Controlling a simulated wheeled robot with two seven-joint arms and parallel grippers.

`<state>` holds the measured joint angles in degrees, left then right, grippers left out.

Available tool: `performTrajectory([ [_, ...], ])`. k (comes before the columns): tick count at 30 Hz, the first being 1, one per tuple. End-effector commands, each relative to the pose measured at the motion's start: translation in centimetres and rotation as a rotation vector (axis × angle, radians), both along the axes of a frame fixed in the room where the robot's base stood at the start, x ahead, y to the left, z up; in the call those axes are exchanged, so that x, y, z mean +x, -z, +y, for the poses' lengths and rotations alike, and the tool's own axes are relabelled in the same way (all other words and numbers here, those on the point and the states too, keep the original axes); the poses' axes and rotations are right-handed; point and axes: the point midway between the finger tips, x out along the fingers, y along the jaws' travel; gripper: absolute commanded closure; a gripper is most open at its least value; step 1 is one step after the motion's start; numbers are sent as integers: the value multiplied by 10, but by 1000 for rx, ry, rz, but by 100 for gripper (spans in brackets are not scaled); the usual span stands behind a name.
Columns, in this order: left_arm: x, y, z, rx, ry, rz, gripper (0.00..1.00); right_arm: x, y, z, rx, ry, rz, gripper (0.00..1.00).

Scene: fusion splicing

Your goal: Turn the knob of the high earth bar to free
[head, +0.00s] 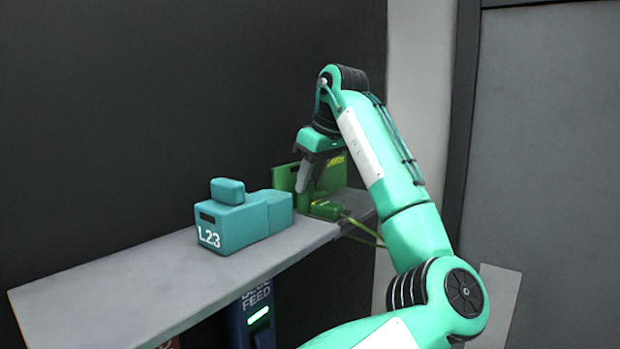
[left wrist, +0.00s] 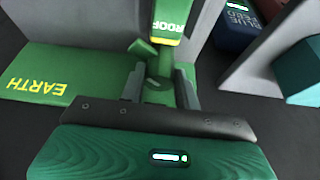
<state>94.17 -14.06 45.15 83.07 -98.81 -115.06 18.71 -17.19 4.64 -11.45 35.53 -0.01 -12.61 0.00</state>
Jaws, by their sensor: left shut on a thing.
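The green earth bar (head: 284,178) stands at the right end of the grey shelf. Its green plate with yellow "EARTH" lettering shows in the left wrist view (left wrist: 38,78). My left gripper (head: 305,186) reaches down to it from above in the head view. In the left wrist view my left gripper (left wrist: 159,88) is shut on a small green knob (left wrist: 155,96), which lies between its two fingers. The fingers partly hide the knob, and I cannot read its setting. A green block labelled "ROOF" (left wrist: 166,22) lies just beyond the fingertips. My right gripper is out of view.
A teal box marked "L23" (head: 245,225) stands on the grey shelf (head: 130,290), left of the earth bar. Yellow-green cable (head: 362,229) hangs over the shelf edge. A dark blue unit marked "FEED" (head: 256,318) with a green light is below. The shelf's left part is bare.

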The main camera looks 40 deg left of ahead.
Motion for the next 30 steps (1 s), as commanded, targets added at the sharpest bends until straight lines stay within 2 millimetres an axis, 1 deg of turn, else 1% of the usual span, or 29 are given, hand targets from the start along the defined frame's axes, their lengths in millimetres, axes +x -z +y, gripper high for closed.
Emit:
performTrajectory([
  [12,5,-2,1,1,-344,-2,91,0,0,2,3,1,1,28],
  [18,6,-2,2,1,-482,-1,91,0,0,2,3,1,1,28],
  [24,7,-2,2,1,-575,-2,91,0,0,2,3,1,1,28],
  [30,7,-1,3,2,-620,-1,91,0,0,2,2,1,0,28],
])
